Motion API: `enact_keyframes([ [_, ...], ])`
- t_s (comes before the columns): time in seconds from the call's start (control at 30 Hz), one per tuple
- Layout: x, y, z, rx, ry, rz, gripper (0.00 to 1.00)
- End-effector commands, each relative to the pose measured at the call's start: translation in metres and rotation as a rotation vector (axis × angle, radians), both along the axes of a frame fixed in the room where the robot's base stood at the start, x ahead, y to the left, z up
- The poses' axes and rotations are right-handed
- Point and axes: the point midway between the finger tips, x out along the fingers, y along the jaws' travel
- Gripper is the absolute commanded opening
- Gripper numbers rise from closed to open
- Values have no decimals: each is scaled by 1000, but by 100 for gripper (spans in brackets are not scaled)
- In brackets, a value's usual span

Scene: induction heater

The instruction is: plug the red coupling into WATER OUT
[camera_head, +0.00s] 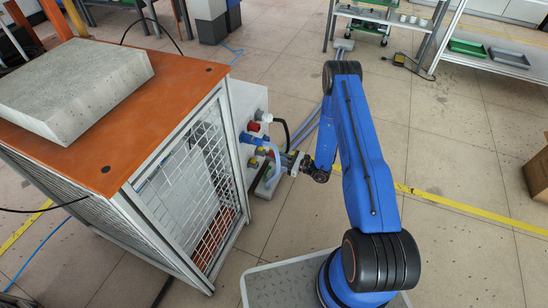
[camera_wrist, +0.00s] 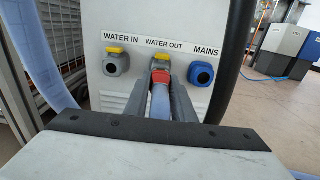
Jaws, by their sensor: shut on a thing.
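My gripper (camera_wrist: 161,82) is shut on the red coupling (camera_wrist: 162,75), with one dark finger on each side of it. A pale blue hose (camera_wrist: 160,103) runs back from the coupling between the fingers. The coupling is in line with the WATER OUT port (camera_wrist: 161,57), right at its yellow tab. The fingers and coupling hide most of the port, so I cannot tell whether the coupling is seated or only touching. In the head view my gripper (camera_head: 290,162) is close to the heater's panel, where the coupling is too small to make out.
The grey WATER IN port (camera_wrist: 116,64) is to the left and the blue MAINS socket (camera_wrist: 202,74) to the right. A thick black cable (camera_wrist: 234,65) hangs right of MAINS. A pale blue hose (camera_wrist: 42,55) hangs at left. The floor (camera_head: 450,150) at right is largely clear.

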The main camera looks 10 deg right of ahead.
Motion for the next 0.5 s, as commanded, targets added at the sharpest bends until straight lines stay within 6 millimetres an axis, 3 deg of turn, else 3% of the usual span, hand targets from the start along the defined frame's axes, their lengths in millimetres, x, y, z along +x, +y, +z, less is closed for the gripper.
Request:
enact_keyframes([
  [0.5, 4, 5, 0, -1, -1, 0, 0],
])
